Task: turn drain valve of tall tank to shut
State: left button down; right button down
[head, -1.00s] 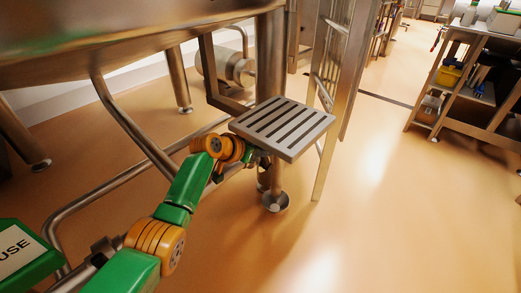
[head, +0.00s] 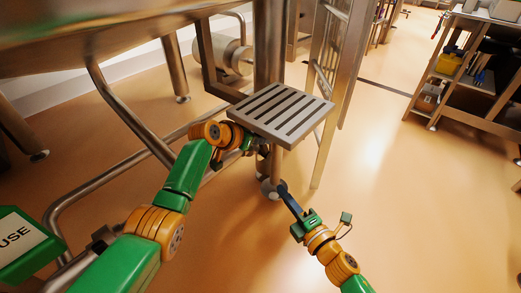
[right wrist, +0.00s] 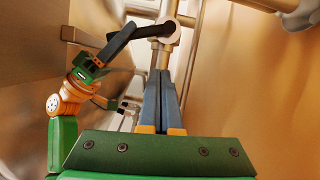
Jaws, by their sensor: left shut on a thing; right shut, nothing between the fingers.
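In the right wrist view, a dark valve handle (right wrist: 153,30) sticks out to the left from a round metal pipe fitting (right wrist: 170,34). My left gripper (right wrist: 132,30) comes in from the left, its dark fingers shut on the handle's outer end. In the head view my left gripper (head: 256,148) is partly hidden under the slatted step, and the handle cannot be made out there. My right gripper (head: 284,187) is shut and empty, low in front of the metal post; its blue fingers (right wrist: 164,75) point up toward the pipe fitting, apparently apart from it.
A slatted metal step (head: 282,112) covers the area above my left gripper. A large steel vessel (head: 120,32) overhangs at the upper left, with bent pipes and legs below. A metal ladder frame (head: 328,90) stands behind. Open floor (head: 420,210) lies to the right, before a shelf bench (head: 475,70).

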aim_at(261, 151)
pick_arm(q)
jog(key=shift+w+r, duration=0.1)
jog(key=shift+r, duration=0.05)
pick_arm(e)
notch_tip(261, 151, up, 4)
jog(key=a+n+y, duration=0.3)
jog(key=n, duration=0.1)
jog(key=w+a+r, duration=0.2)
jog(key=w+a, duration=0.2)
jog(key=w, duration=0.6)
jog(key=shift+g, duration=0.3)
